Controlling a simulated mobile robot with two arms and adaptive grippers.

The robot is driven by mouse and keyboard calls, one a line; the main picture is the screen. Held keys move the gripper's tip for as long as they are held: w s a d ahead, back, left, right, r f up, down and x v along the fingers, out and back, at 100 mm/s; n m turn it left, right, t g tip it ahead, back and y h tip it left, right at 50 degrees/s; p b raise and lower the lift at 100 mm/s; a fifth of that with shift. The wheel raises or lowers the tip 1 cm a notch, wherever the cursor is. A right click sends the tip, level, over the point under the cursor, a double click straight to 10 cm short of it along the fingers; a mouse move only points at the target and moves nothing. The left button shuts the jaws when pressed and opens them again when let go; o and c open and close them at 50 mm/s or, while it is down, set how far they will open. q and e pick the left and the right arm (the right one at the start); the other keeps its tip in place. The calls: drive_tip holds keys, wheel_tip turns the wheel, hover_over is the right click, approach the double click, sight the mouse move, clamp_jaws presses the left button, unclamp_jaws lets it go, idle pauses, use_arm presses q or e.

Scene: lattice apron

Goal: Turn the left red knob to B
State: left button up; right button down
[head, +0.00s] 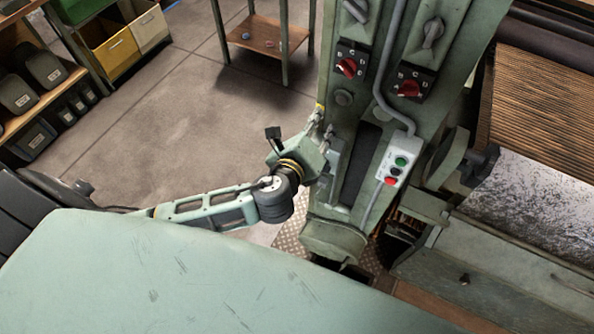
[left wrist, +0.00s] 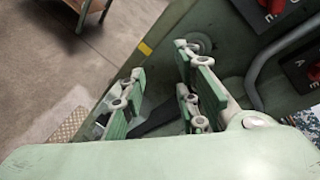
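The left red knob (head: 347,67) sits on a small black plate on the front of a green machine column. Part of it shows at the top right of the left wrist view (left wrist: 274,6). Its pointing direction is too small to read surely. A second red knob (head: 409,88) sits to its right on its own black plate, and its edge shows in the left wrist view (left wrist: 315,73). My left gripper (head: 325,130) is below the left knob, apart from it, close to the column. Its fingers (left wrist: 160,80) are spread with nothing between them. My right gripper is out of view.
A grey conduit (head: 385,75) runs between the knobs to a button box (head: 396,162) with green and red buttons. Grey lever switches (head: 433,32) sit above. A wooden-topped stand (head: 265,38) is behind left. Open floor (head: 190,90) lies left of the column.

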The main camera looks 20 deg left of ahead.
use_arm(q)
drive_tip(key=s+a+f+n+g+b, duration=0.1)
drive_tip(key=f+n+g, duration=0.1)
drive_tip(key=f, duration=0.6)
drive_tip(key=s+a+f+n+g+b, duration=0.1)
drive_tip(key=a+f+n+g, duration=0.1)
drive_tip(key=f+n, duration=0.3)
wheel_tip(320, 180, down, 4)
drive_tip(key=shift+s+a+f+y, duration=0.15)
drive_tip(key=shift+s+f+y, duration=0.05)
drive_tip(key=shift+s+y, duration=0.15)
